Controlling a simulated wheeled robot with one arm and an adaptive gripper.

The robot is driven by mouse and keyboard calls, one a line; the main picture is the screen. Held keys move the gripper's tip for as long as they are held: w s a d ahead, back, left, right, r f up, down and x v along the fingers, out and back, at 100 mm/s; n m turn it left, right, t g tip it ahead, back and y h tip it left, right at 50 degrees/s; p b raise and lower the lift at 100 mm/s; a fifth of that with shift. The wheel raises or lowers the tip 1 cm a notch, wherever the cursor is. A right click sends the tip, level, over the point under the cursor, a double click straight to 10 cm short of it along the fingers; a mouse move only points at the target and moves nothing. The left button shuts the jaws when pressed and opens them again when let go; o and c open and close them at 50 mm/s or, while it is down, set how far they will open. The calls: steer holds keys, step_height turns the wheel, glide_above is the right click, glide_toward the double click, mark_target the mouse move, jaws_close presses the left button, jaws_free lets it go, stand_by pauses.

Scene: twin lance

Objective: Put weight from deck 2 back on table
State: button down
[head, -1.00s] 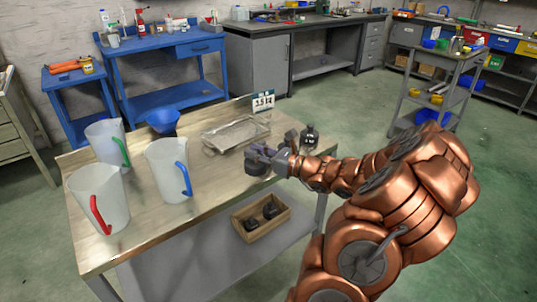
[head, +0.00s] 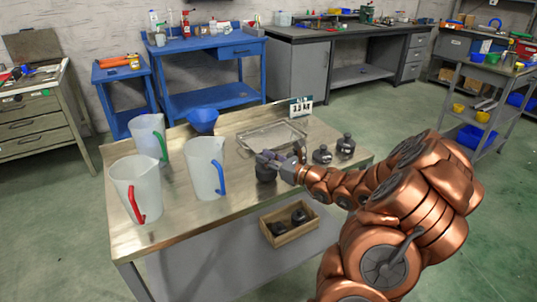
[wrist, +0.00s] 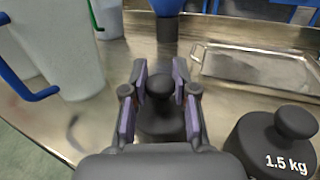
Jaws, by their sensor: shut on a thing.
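My gripper (head: 268,157) is shut on a dark round weight (head: 266,173) with a knob on top. In the wrist view the fingers (wrist: 159,92) stand on both sides of the knob, and the weight's body (wrist: 158,122) shows beneath. The weight is over the metal-topped table (head: 240,205), in front of the wire-handled tray; I cannot tell if it touches the top. Two more dark weights stand to the right, a nearer one (head: 322,155) and a farther one (head: 345,146). The wrist view shows a weight marked 1.5 kg (wrist: 275,147) beside my gripper.
Jugs with a red handle (head: 136,190), blue handle (head: 205,168) and green handle (head: 148,137) stand on the left, near a blue funnel (head: 202,121). The shallow tray (head: 272,139) and a sign (head: 301,106) are behind. A wooden box (head: 290,236) with dark weights sits on the lower shelf.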

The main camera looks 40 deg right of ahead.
steer(key=shift+f, duration=0.7)
steer(key=shift+f, duration=0.1)
steer(key=c, duration=0.9)
jaws_free()
steer(key=shift+s+d, duration=0.2)
steer(key=shift+s, duration=0.35)
steer(key=v, duration=1.1)
steer(key=shift+a, duration=0.1)
